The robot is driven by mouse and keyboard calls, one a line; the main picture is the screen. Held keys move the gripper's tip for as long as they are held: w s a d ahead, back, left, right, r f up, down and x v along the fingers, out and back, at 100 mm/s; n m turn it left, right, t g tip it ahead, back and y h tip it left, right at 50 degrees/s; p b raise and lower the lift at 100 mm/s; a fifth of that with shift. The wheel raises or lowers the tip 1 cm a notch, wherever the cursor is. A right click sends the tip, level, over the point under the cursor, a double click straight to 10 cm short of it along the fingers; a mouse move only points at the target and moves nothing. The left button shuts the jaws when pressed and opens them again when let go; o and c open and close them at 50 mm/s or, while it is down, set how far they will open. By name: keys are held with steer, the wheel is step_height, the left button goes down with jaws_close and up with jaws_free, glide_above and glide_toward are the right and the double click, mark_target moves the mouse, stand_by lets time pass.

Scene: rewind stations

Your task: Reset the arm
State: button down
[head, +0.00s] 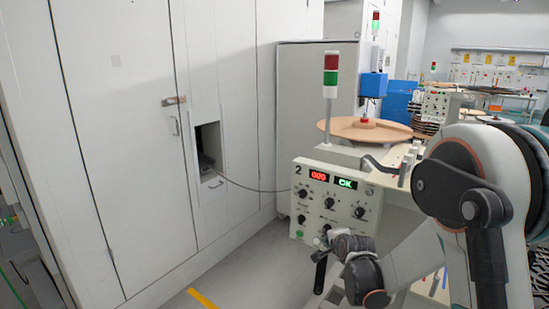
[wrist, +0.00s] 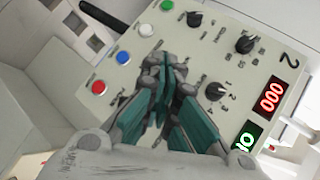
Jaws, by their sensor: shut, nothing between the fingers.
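My gripper (wrist: 168,85) shows in the wrist view with its teal finger pads drawn together and nothing between them. It is in front of the control panel (wrist: 215,55) of station 2 and hides part of it. I cannot tell whether it touches the panel. In the head view my gripper (head: 321,272) is a dark shape at the lower edge of the same panel (head: 312,205). My arm comes in from the right and is bent down toward the panel.
The panel has black knobs (wrist: 245,45), a red button (wrist: 99,87), a blue button (wrist: 123,57), a red display (head: 318,176) and a green "OK" display (head: 346,184). A signal light (head: 331,80) and a wooden disc (head: 340,127) stand above. White cabinets (head: 110,120) line the left.

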steer(key=s+r+n+g, duration=0.1)
steer(key=s+r+n, duration=0.3)
steer(key=s+r, duration=0.4)
steer(key=s+r+n+g, duration=0.1)
steer(key=s+r+n, duration=0.35)
steer(key=s, duration=0.55)
steer(key=s+d+n+g, duration=0.1)
steer(key=s+n, duration=0.6)
steer(key=s, duration=1.5)
steer(key=shift+s+d+g+h, duration=0.3)
steer(key=shift+g+h, duration=0.1)
steer(key=shift+g, duration=0.4)
